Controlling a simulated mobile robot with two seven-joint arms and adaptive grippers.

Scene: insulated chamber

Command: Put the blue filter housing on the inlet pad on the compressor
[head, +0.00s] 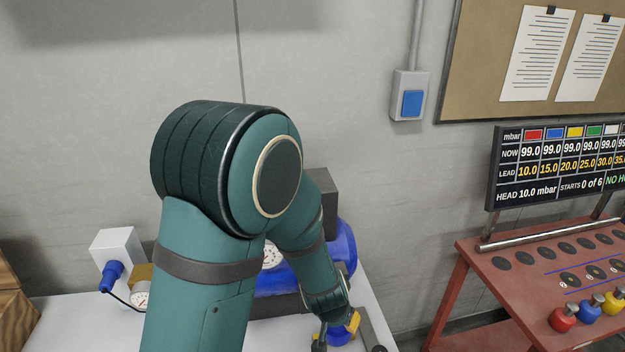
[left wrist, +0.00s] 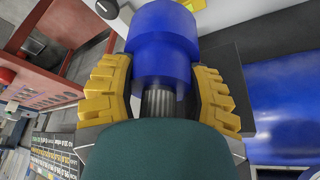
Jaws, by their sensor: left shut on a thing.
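My left gripper (head: 338,333) is at the lower middle of the head view, at the front right of the compressor's blue tank (head: 347,246). In the left wrist view its yellow fingers are shut on the blue filter housing (left wrist: 162,45), a stepped blue cylinder. A small blue part of the housing (head: 337,338) shows between the fingers in the head view. The blue tank also fills the right of the left wrist view (left wrist: 285,110). My left arm hides much of the compressor. I cannot make out the inlet pad. My right gripper is not in view.
A white box (head: 117,248) with a blue plug and a gauge (head: 140,297) stand left on the pale table (head: 70,325). A red bench (head: 500,275) with red, blue and yellow knobs stands right, under a display board (head: 560,165). A gap separates table and bench.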

